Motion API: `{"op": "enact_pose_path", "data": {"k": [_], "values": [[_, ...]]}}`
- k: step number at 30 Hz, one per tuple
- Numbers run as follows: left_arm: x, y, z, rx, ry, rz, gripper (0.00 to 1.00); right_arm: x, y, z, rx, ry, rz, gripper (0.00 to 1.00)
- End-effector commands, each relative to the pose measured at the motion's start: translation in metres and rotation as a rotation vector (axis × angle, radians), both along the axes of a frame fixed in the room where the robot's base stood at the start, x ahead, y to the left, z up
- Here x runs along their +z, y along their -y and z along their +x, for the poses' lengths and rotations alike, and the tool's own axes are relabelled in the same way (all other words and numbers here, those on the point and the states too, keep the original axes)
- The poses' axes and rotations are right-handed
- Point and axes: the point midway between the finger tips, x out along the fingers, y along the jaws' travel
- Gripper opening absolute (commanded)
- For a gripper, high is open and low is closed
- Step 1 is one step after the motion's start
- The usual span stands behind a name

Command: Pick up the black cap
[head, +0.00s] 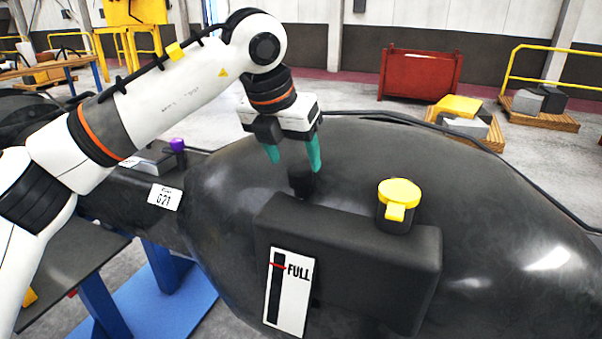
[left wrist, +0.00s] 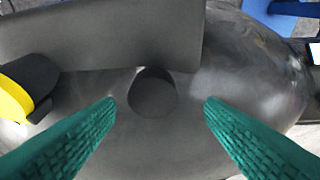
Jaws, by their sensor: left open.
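The black cap (head: 301,183) is a short dark cylinder on the big black casting (head: 500,200), just behind the raised block with the FULL gauge. My left gripper (head: 294,166) is open above it, pointing down, with its two green fingers apart. In the left wrist view the round top of the black cap (left wrist: 153,93) shows between the fingertips of my left gripper (left wrist: 160,101), slightly left of their middle. I see no contact between the fingers and the cap. My right gripper is not in view.
A yellow cap (head: 399,192) on a black neck stands right of the black cap; it also shows in the left wrist view (left wrist: 14,98). The raised block (head: 350,250) lies in front. A purple cap (head: 177,145) is at the left, near the G21 label (head: 164,197).

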Motion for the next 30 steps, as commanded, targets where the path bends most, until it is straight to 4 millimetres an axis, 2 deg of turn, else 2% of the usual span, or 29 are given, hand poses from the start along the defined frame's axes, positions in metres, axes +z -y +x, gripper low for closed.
{"op": "enact_pose_path", "data": {"k": [1, 3, 5, 10, 18, 27, 30], "values": [[-0.004, 0.002, 0.001, -0.001, -0.003, 0.001, 0.63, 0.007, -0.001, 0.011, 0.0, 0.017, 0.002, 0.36], [-0.012, 0.006, 0.002, -0.002, -0.004, 0.002, 0.63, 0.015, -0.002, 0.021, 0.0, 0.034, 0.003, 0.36], [-0.021, 0.009, 0.004, -0.002, -0.004, 0.001, 0.63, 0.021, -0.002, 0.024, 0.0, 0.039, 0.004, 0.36], [-0.041, 0.013, 0.01, 0.0, -0.001, 0.0, 0.63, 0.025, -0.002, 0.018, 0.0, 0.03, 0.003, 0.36], [-0.045, 0.014, 0.011, -0.001, 0.001, -0.001, 0.63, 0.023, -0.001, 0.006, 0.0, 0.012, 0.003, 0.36], [-0.045, 0.014, 0.011, -0.001, 0.001, -0.001, 0.16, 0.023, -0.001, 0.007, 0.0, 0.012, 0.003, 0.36], [-0.044, 0.014, 0.011, -0.001, 0.001, -0.001, 0.16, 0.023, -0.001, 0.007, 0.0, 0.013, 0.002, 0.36]]}}
